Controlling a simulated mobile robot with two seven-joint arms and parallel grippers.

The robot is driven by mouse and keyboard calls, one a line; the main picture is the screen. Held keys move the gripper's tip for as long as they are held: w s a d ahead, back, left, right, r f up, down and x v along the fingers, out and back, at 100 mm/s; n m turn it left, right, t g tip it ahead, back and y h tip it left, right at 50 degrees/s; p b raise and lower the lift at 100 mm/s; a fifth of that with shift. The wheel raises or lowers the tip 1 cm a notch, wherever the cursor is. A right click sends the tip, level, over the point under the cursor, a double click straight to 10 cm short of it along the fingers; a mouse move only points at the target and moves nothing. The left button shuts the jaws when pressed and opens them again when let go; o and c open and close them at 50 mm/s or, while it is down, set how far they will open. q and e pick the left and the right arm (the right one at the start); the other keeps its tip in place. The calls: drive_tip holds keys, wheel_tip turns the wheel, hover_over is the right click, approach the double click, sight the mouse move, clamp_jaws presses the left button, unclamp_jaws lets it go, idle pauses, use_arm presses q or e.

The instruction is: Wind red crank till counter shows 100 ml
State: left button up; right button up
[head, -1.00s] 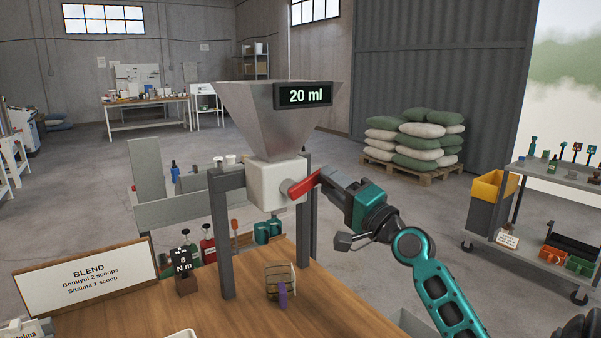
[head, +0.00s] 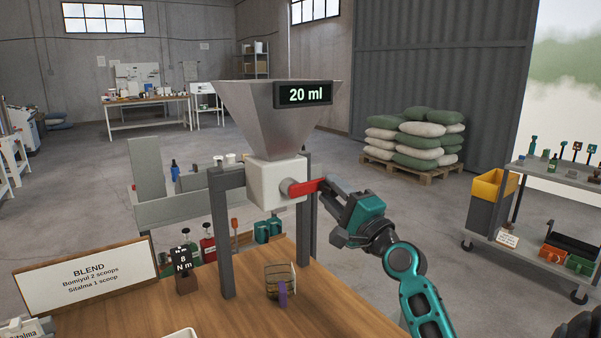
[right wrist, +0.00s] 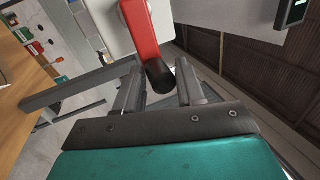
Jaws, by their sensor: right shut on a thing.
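The red crank (head: 308,187) sticks out to the right from the white box (head: 270,183) under the grey hopper (head: 275,115). The counter (head: 303,94) on the hopper reads 20 ml. My right gripper (head: 330,194) is at the crank's outer end. In the right wrist view the crank's red arm (right wrist: 140,30) ends in a dark handle (right wrist: 160,75), which sits between the two fingers of my right gripper (right wrist: 160,88). The gripper is shut on this handle. My left gripper is not in view.
A cart (head: 525,250) stands at the right. Sacks (head: 415,140) lie on a pallet behind.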

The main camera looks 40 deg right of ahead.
drive_tip(key=shift+r, duration=0.1)
drive_tip(key=m, duration=0.2)
drive_tip(key=f+m+h, duration=0.1)
drive_tip(key=m, duration=0.1)
drive_tip(key=f+m+h, duration=0.1)
drive_tip(key=m, duration=0.1)
drive_tip(key=shift+w+a+f+g, duration=0.1)
drive_tip(key=shift+a+f+g, duration=0.05)
drive_tip(key=shift+a+g, duration=0.25)
drive_tip(key=shift+m+h, duration=0.3)
drive_tip(key=shift+h, duration=0.1)
